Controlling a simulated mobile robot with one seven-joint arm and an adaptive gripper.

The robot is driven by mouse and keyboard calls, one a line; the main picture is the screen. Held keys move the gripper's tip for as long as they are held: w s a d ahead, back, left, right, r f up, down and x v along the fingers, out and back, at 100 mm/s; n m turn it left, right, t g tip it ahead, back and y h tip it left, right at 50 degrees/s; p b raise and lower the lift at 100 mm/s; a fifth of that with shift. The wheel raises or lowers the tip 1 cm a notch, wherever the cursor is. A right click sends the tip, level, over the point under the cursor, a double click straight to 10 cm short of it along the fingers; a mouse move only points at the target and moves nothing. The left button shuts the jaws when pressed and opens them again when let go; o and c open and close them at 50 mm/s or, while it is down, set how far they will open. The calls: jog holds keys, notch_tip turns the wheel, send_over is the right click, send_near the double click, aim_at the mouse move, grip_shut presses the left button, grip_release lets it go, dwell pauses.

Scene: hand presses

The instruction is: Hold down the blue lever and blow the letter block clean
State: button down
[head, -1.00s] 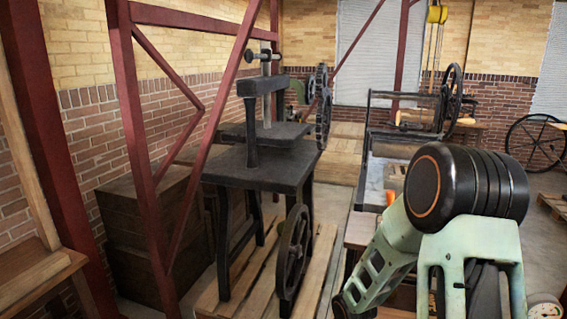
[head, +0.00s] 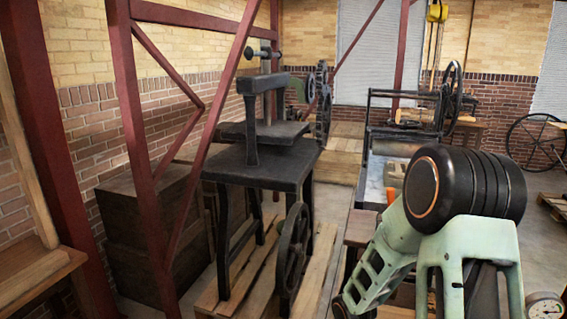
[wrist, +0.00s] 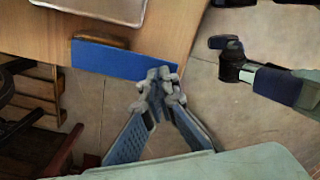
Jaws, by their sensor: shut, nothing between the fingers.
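My gripper (wrist: 160,90) is shut and empty in the wrist view. Its fingertips meet at the lower right corner of a flat blue piece (wrist: 115,60) on the edge of a wooden table. This may be the blue lever; I cannot tell whether the fingertips touch it. To the right is a dark jointed object with a blue section (wrist: 280,85), apart from the fingers; I cannot tell what it is. I cannot make out the letter block in either view. In the head view, my arm hides the area around my gripper.
The wooden tabletop (wrist: 185,22) carries a pale metal tray (wrist: 105,8). In the head view, a black hand press (head: 262,165) stands on a pallet at centre left, behind red steel posts (head: 128,110). Another press bed (head: 385,150) stands behind my arm. Floor shows below the table edge.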

jog(key=shift+f+b, duration=0.7)
jog(key=shift+f, duration=0.25)
jog(key=shift+r, duration=0.1)
dwell(1.9)
notch_tip(320, 180, up, 7)
jog(key=p, duration=0.6)
jog(key=shift+p, duration=0.35)
